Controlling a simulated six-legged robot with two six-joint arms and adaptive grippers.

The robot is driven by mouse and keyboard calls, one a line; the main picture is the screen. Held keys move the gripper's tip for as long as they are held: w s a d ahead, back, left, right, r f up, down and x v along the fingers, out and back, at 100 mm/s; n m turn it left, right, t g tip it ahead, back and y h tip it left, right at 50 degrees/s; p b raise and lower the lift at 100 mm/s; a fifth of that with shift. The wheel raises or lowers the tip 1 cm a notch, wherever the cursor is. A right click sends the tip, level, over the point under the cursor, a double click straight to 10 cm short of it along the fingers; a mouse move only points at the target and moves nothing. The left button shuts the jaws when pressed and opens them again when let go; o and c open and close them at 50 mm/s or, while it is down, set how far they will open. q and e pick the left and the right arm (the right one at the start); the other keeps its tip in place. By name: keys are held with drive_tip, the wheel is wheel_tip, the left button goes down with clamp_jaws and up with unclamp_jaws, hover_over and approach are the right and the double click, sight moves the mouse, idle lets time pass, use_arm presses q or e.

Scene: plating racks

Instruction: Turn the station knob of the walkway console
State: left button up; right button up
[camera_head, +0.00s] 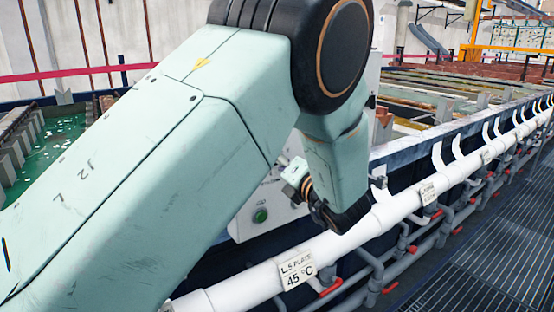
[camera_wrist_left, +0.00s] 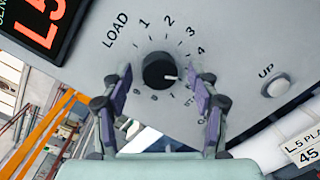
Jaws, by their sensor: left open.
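The station knob (camera_wrist_left: 157,71) is round and black with a white pointer mark, on the grey panel of the walkway console (camera_wrist_left: 225,40). The mark points right and slightly down, toward the right finger; the number there is hidden. LOAD and 1 to 4 read along the top of the dial. My left gripper (camera_wrist_left: 163,77) is open, with one finger on each side of the knob and visible gaps to it. In the head view my left arm covers the knob and most of the console (camera_head: 245,228). My right gripper is not in view.
A white UP button (camera_wrist_left: 278,87) lies right of the knob, and a display with red characters (camera_wrist_left: 38,25) is at upper left. In the head view a green button (camera_head: 260,215) shows low on the console. A white pipe (camera_head: 370,225) runs along the tank line beside the grated walkway (camera_head: 490,250).

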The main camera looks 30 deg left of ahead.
use_arm(q)
drive_tip(key=shift+s+d+r, duration=0.2)
drive_tip(key=shift+s+d, duration=0.05)
drive_tip(key=shift+w+a+f, duration=0.3)
drive_tip(key=shift+a, duration=0.15)
drive_tip(key=c, duration=0.3)
drive_tip(key=shift+c, duration=0.9)
drive_tip(key=shift+s+d+r, duration=0.1)
drive_tip(key=shift+s+d, duration=0.05)
drive_tip(key=shift+d, duration=0.05)
drive_tip(key=c, duration=0.7)
drive_tip(key=shift+r, duration=0.1)
